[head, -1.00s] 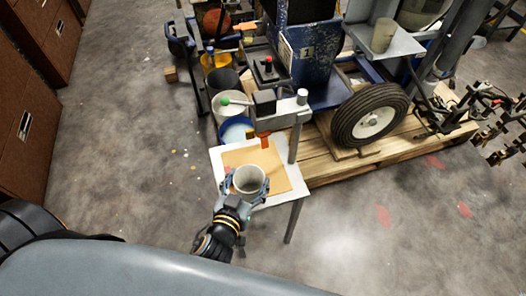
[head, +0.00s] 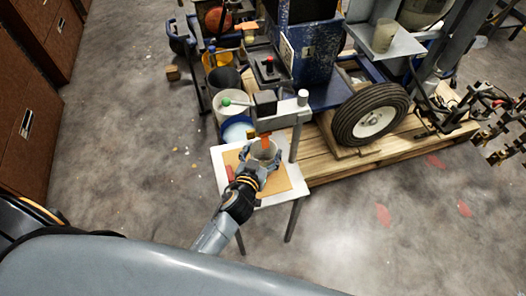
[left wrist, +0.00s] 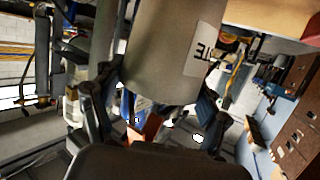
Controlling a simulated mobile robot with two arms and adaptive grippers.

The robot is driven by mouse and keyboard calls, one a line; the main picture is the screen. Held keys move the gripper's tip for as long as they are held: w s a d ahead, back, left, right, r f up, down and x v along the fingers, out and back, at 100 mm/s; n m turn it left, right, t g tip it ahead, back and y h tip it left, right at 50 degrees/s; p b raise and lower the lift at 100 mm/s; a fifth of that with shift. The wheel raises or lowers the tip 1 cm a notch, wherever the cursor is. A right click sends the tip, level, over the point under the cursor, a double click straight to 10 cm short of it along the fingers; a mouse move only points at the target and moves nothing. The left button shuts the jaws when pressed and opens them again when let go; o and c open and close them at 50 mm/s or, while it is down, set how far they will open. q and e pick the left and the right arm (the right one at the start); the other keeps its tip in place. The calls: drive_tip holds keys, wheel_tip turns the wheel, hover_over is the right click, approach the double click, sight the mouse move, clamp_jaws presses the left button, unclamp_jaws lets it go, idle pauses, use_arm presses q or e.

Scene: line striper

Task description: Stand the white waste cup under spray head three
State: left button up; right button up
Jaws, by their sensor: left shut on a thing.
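The white waste cup (head: 264,150) is in my left gripper (head: 259,166), above the tan board on the small white table. In the left wrist view the cup (left wrist: 168,50) fills the upper middle, with part of a label showing, and gripper fingers lie on both sides. An orange-red spray head (head: 265,139) hangs from the grey arm over the table. In the head view its tip overlaps the cup's far rim. I cannot tell the gap between them or whether the cup touches the board. No head number is readable. My right gripper is out of view.
The tan board (head: 283,180) lies on the white table (head: 222,160). A grey post (head: 297,135) stands at the table's right. Buckets (head: 228,108) stand behind. A wheel (head: 370,115) and wooden pallet (head: 326,166) are to the right. Another cup (head: 383,35) stands on a shelf.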

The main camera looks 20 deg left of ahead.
use_arm(q)
drive_tip(key=shift+f, duration=0.2)
drive_tip(key=o, duration=1.2)
drive_tip(key=shift+r, duration=0.1)
drive_tip(key=shift+c, duration=0.2)
drive_tip(key=shift+r, duration=0.3)
drive_tip(key=v, duration=1.2)
drive_tip(key=shift+b, duration=0.3)
drive_tip(key=shift+a+f, duration=0.1)
